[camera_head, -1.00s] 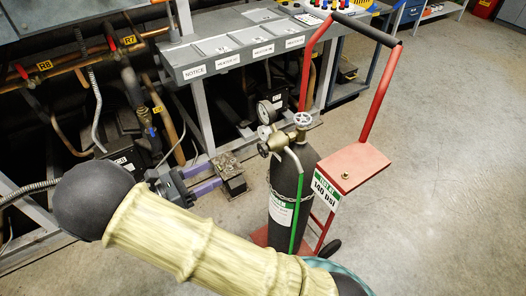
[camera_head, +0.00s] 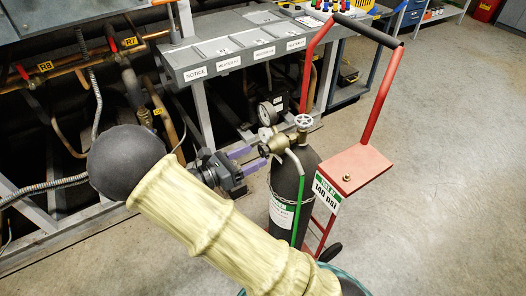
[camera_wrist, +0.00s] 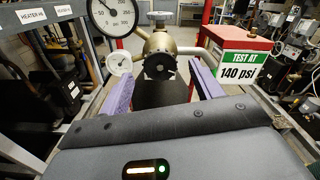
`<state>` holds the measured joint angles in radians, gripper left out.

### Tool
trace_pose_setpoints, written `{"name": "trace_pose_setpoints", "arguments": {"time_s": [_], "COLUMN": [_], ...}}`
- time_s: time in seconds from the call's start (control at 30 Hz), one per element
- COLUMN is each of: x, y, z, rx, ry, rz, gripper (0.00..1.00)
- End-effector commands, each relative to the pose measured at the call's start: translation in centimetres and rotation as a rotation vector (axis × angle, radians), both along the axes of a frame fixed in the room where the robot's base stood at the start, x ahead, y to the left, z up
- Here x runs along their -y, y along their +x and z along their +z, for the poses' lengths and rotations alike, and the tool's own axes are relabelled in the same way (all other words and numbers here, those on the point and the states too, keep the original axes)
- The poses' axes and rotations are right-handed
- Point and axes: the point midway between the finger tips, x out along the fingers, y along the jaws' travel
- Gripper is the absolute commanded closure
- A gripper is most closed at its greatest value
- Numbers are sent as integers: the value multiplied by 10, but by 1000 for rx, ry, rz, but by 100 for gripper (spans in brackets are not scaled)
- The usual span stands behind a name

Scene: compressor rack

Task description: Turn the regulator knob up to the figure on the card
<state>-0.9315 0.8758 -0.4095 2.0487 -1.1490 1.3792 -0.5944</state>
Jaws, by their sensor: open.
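The card (camera_head: 326,193) reads "TEST AT 140 psi" and hangs on the front of the red cart's box; it also shows in the wrist view (camera_wrist: 239,69). The brass regulator (camera_head: 279,143) sits on top of a dark cylinder (camera_head: 284,190). Its dark round knob (camera_wrist: 159,66) faces me in the wrist view. A large white gauge (camera_wrist: 110,13) stands above it at left, cut by the top edge; I cannot read its needle surely. A smaller gauge (camera_wrist: 118,64) is below it. My gripper (camera_head: 257,157) is open, its purple fingers pointing at the knob, one either side in the wrist view.
A chain (camera_head: 291,201) circles the cylinder. A green hose (camera_head: 299,205) runs down its front. A white-spoked valve wheel (camera_head: 304,121) tops the cylinder. The grey rack shelf (camera_head: 235,50) stands behind at left, with pipes below it. The floor at right is clear.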

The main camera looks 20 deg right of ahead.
Motion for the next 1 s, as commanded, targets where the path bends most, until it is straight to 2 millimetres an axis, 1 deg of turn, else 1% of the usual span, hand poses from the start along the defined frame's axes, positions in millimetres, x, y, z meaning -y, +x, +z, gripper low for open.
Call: {"name": "trace_pose_setpoints", "arguments": {"time_s": [0.03, 0.1, 0.23, 0.37, 0.6, 0.63, 0.83, 0.87, 1.0], "x": [9, 21, 36, 42, 43, 43, 43, 43, 43], "y": [2, 5, 11, 13, 14, 14, 14, 14, 14], "z": [0, 0, 0, 0, 0, 0, 0, 0, 0], "rx": [-1, -1, 0, 0, 0, 0, 0, 0, 2], "ry": [-1, 0, 0, 1, 0, 0, 0, 0, 1], "rz": [-3, -4, -2, 0, 1, 1, 0, 0, 0], "gripper": [35, 35, 35, 35, 35, 37, 77, 80, 80]}}
